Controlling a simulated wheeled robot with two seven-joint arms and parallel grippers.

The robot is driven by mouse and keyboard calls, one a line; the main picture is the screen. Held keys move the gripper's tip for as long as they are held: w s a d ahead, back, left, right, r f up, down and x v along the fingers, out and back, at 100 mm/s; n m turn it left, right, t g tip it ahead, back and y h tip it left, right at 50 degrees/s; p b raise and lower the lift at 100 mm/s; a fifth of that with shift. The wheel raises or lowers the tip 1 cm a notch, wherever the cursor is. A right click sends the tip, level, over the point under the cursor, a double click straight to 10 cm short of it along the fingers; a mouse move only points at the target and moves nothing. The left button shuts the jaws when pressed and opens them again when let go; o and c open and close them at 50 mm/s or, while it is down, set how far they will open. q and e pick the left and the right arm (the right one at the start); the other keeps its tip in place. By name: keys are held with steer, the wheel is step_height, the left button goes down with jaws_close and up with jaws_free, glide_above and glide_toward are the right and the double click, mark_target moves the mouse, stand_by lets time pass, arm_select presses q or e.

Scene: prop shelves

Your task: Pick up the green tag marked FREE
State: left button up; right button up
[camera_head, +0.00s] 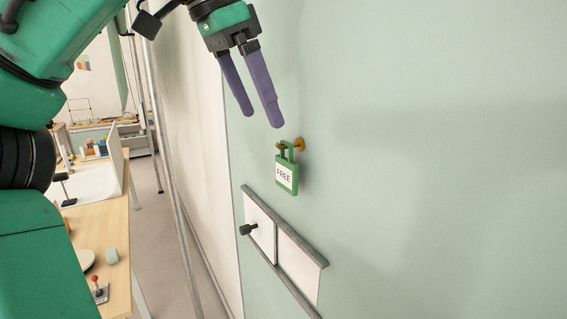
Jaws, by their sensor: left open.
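The green tag marked FREE (284,180) hangs on the pale green wall, with a white label on its front. Its top loop hangs on a brass-coloured peg (299,144) that sticks out of the wall. My left gripper (262,121) is above the tag and a little to its left, pointing down. Its two purple fingers are apart and hold nothing. The fingertips do not touch the tag. My right gripper is not in view.
Below the tag, a rail-framed sliding panel (299,268) with a dark knob (248,229) is on the wall. At left a wooden table (117,240) holds a small red-topped joystick (97,287) and other items. A metal post (176,200) stands between table and wall.

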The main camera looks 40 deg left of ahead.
mark_target(285, 167)
arm_select(q)
steer(key=x, duration=0.3)
steer(key=w+x, duration=0.1)
steer(key=x, duration=0.2)
steer(key=a+x, duration=0.1)
steer(key=x, duration=0.1)
steer(key=shift+w+f, duration=0.1)
steer(key=shift+w, duration=0.3)
steer(key=f, duration=0.1)
steer(key=d+f, duration=0.1)
steer(key=f, duration=0.1)
steer(key=shift+w+d+f, duration=0.1)
steer(key=shift+w+f, duration=0.1)
steer(key=shift+f, duration=0.05)
steer(key=shift+w+f, duration=0.15)
steer(key=shift+f, duration=0.2)
steer(key=shift+w+f, duration=0.2)
steer(key=shift+w, duration=0.15)
steer(key=c, duration=0.4)
steer(key=shift+s+r, duration=0.1)
steer(key=shift+s, duration=0.05)
steer(key=c, duration=0.8)
steer(key=shift+c, duration=0.2)
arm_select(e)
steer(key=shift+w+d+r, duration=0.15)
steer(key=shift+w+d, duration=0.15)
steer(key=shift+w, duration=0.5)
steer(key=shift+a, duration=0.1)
